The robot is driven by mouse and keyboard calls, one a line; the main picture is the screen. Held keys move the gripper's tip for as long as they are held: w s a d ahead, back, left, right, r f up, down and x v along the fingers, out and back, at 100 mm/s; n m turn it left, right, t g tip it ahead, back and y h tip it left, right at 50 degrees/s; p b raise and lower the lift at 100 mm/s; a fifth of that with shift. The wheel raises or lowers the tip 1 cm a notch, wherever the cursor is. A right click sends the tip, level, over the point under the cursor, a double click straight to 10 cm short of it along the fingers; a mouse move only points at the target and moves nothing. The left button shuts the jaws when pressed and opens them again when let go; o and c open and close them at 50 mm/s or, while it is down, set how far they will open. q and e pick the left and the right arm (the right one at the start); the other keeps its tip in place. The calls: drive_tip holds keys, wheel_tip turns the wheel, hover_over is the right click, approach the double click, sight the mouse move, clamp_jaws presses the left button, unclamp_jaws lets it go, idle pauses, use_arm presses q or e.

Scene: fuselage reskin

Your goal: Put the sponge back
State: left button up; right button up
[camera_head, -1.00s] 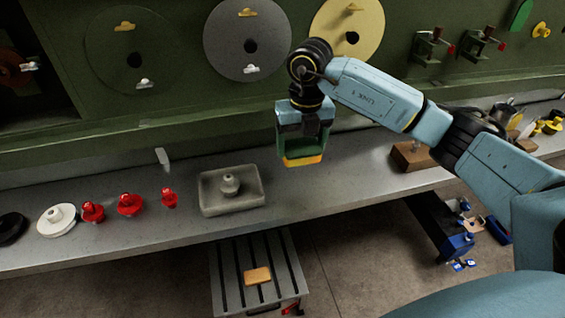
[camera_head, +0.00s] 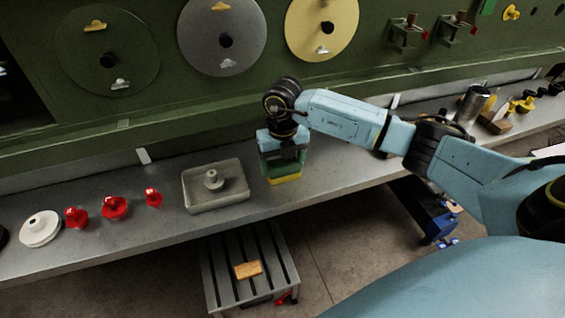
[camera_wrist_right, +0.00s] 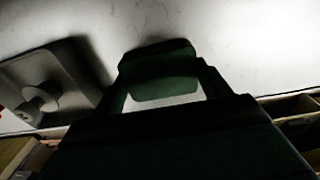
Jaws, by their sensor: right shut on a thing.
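My right gripper (camera_head: 284,162) is shut on a block with a yellow underside, which looks like the sponge (camera_head: 285,180). It is low over the grey bench, just right of the grey tray (camera_head: 199,204); I cannot tell whether it touches the bench. In the right wrist view the dark green gripper frames a rounded dark green block (camera_wrist_right: 163,68) at its tips, above the pale bench. The tray with its knob (camera_wrist_right: 40,104) is at the left there. An orange-tan block (camera_head: 248,270) lies on the slatted stool below. My left gripper is not in view.
Red knobs (camera_head: 114,207) and a white disc (camera_head: 40,229) line the bench at the left. The green wall panel (camera_head: 150,133) carries large discs behind.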

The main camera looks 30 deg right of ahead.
sight(283, 165)
drive_tip(key=o, duration=0.9)
wheel_tip(283, 165, up, 12)
drive_tip(key=shift+b, duration=0.3)
